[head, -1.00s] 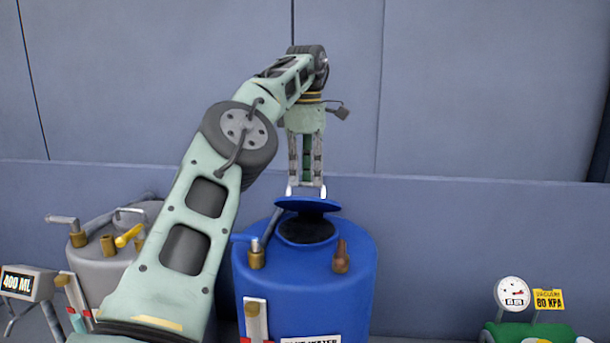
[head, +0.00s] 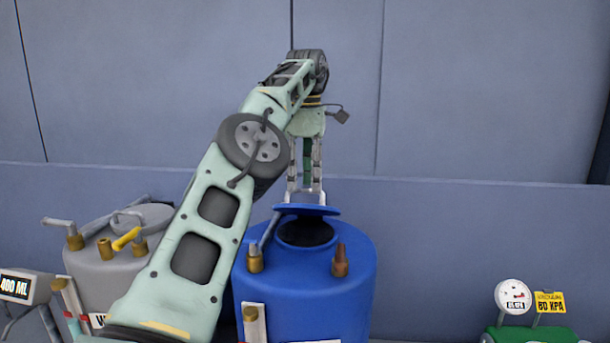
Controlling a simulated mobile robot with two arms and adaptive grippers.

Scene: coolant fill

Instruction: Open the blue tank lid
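The blue tank (head: 305,275) stands at the centre of the head view. Its blue lid (head: 306,210) is tilted up behind the round dark opening (head: 306,233), which shows uncovered. My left gripper (head: 304,196) points down just behind the raised lid. Its two fingers are apart, and their tips are at or partly behind the lid's upper edge. I see nothing between the fingers, and I cannot tell whether they touch the lid. My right gripper is not in the view.
A grey tank (head: 90,262) with a yellow-handled valve (head: 126,238) stands at left, partly behind my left arm. A 400 ML display (head: 18,287) is at far left. A gauge (head: 513,296) and yellow 80 KPA sign (head: 550,302) stand at lower right. Brass fittings (head: 340,262) rise from the blue tank.

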